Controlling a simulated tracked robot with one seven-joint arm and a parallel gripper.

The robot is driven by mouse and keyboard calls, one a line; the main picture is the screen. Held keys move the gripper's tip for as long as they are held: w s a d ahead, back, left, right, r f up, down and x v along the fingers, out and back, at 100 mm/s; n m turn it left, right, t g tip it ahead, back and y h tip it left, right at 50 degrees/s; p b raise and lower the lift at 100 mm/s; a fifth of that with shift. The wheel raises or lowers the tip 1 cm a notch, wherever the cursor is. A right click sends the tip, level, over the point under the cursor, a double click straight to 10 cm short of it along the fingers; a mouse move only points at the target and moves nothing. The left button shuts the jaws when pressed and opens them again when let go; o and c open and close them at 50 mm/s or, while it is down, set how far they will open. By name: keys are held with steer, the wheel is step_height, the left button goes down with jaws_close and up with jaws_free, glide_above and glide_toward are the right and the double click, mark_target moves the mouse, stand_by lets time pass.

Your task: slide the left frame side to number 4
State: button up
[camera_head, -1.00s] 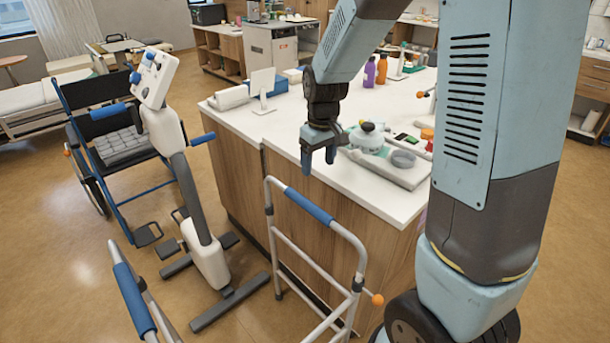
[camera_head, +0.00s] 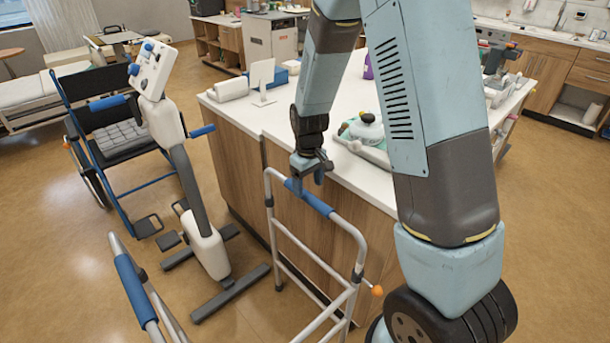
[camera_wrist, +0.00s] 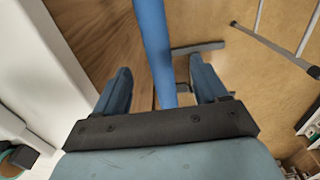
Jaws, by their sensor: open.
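A walking frame stands on the floor with two grey tubular sides. The side by the counter (camera_head: 354,240) has a blue grip (camera_head: 318,204) on its top rail; the other side (camera_head: 160,308) is at the lower left with its own blue grip (camera_head: 133,290). My gripper (camera_head: 309,184) is open at the far end of the counter-side grip. In the wrist view, the blue grip (camera_wrist: 152,40) runs between the open fingers of my gripper (camera_wrist: 163,88), with gaps on both sides. Contact cannot be told. No number 4 is readable.
The white-topped counter (camera_head: 268,118) stands close beside the frame. An exercise pedal machine (camera_head: 205,250) and a wheelchair (camera_head: 118,140) are at the left. An orange knob (camera_head: 377,290) sits on the frame's near side. Floor is clear at the far left.

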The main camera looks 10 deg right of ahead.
mark_target(308, 194)
steer(key=shift+f, duration=3)
steer(key=shift+c, duration=0.4)
steer(key=c, duration=1)
steer(key=shift+r, duration=2.55)
steer(key=shift+c, duration=0.2)
steer(key=o, duration=1.1)
steer(key=shift+r, duration=3.5)
